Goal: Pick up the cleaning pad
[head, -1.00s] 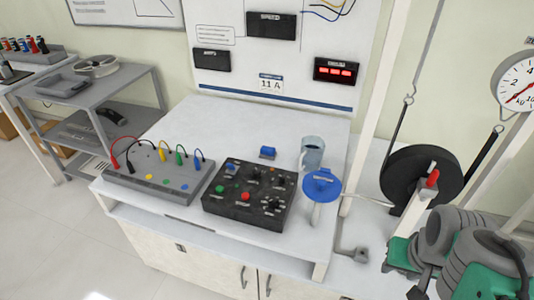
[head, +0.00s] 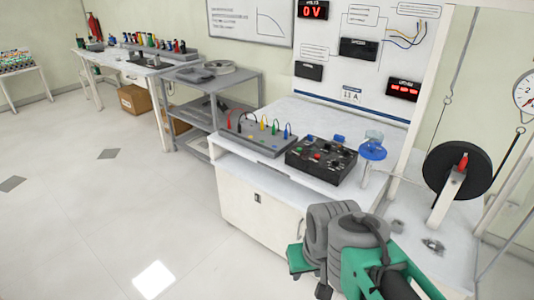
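I cannot make out a thing that is surely the cleaning pad. A small blue block (head: 339,138) lies on the white workbench (head: 297,111), behind the black control box (head: 321,160); it is too small to identify. My green and grey arm (head: 345,235) fills the lower right of the head view, in front of the bench. My gripper cannot be made out in this view, so its fingers and anything in them are hidden.
A grey box with coloured leads (head: 256,140) is on the bench's left. A clear mug (head: 374,135) stands behind a blue disc (head: 372,151). A black wheel (head: 457,170) is at right. A grey shelf cart (head: 212,83) stands left. Open floor (head: 100,215) lies front left.

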